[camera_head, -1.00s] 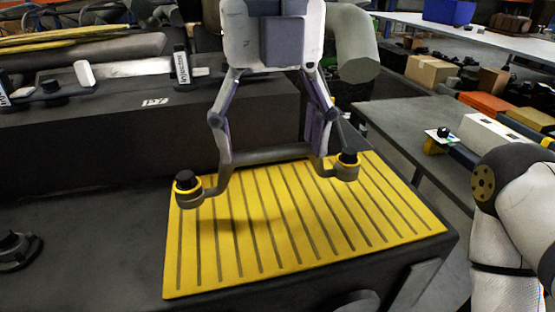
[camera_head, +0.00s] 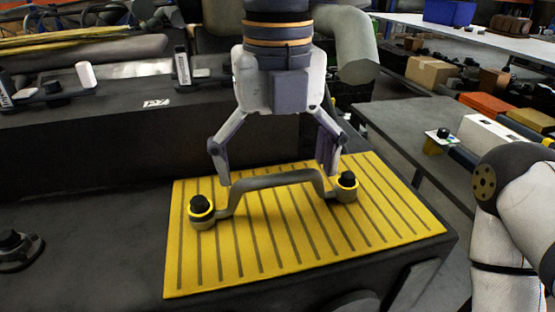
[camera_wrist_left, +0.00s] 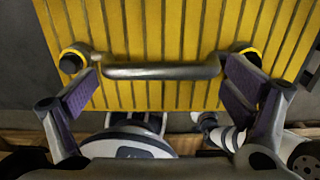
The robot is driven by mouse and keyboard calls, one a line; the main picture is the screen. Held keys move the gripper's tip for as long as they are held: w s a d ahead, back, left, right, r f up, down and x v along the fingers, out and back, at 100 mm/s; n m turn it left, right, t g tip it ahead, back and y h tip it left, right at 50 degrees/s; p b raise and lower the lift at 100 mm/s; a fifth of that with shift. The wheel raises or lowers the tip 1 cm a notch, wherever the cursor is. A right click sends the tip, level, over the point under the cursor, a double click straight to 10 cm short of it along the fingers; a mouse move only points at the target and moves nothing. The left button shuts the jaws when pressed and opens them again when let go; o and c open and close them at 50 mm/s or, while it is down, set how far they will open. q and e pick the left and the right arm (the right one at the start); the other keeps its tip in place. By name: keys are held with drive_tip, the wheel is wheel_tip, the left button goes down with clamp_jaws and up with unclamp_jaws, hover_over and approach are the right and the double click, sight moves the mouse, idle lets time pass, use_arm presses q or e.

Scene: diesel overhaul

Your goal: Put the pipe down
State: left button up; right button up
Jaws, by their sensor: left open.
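The pipe (camera_head: 272,181) is a grey bent tube with a raised middle and a black-capped, yellow-ringed end on each side. It appears to rest on the yellow ribbed mat (camera_head: 395,215), lying crosswise; the wrist view shows it too (camera_wrist_left: 160,71). My left gripper (camera_head: 277,175) is above the mat, open, with one finger toward each end of the raised middle. In the left wrist view the fingers of this gripper (camera_wrist_left: 163,90) stand wide apart, with the pipe across the space between them. Whether a finger touches the pipe is unclear. My right gripper is out of view.
A dark engine block (camera_head: 110,145) with fittings rises behind and left of the mat. A black knob (camera_head: 12,243) stands at the left. My right arm is at the right edge. A grey table (camera_head: 410,130) stands behind it. The mat's front and right parts are clear.

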sight(278, 174)
use_arm(q)
wheel_tip(278, 174, up, 12)
drive_tip(key=shift+r, duration=0.15)
idle(0.3)
